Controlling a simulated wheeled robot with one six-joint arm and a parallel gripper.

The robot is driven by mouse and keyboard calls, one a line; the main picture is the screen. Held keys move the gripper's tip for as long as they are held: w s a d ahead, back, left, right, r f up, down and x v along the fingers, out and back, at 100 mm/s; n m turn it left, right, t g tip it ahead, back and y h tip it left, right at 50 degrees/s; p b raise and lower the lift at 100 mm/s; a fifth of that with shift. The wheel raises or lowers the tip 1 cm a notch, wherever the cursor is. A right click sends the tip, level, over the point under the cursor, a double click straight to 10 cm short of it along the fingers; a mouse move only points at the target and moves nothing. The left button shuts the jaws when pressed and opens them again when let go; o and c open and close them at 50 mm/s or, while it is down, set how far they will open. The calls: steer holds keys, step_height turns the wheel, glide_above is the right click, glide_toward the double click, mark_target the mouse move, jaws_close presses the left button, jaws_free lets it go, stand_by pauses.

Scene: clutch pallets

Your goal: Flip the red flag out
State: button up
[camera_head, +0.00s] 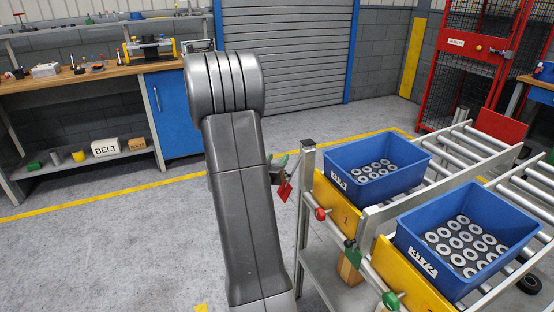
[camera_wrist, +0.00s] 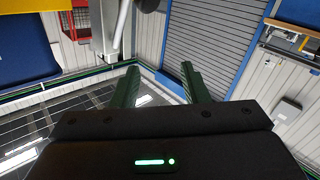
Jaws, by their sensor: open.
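The red flag (camera_head: 284,190) is a small red plate, tilted, just left of the grey post at the front corner of the left roller lane. A red knob (camera_head: 320,213) sits to its right on the lane's front rail. My gripper (camera_head: 279,162) shows partly past my grey arm, just above the flag in the picture; I cannot tell whether they touch. In the wrist view my gripper (camera_wrist: 158,85) has its two green fingers apart with nothing between them. I cannot make out the flag in that view.
Two blue bins (camera_head: 333,178) (camera_head: 408,250) with grey rings stand on the roller lanes, behind yellow panels (camera_head: 335,204). A green flag (camera_head: 353,257) and green knob (camera_head: 391,300) are on the right lane. A workbench (camera_head: 95,72) stands back left. Floor left of my arm is clear.

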steer(key=shift+w+d, duration=0.15)
steer(key=shift+w, duration=0.25)
steer(key=shift+c, duration=0.4)
jaws_close()
stand_by(0.8)
steer(key=shift+o, duration=0.4)
jaws_free()
steer(key=v, duration=1.4)
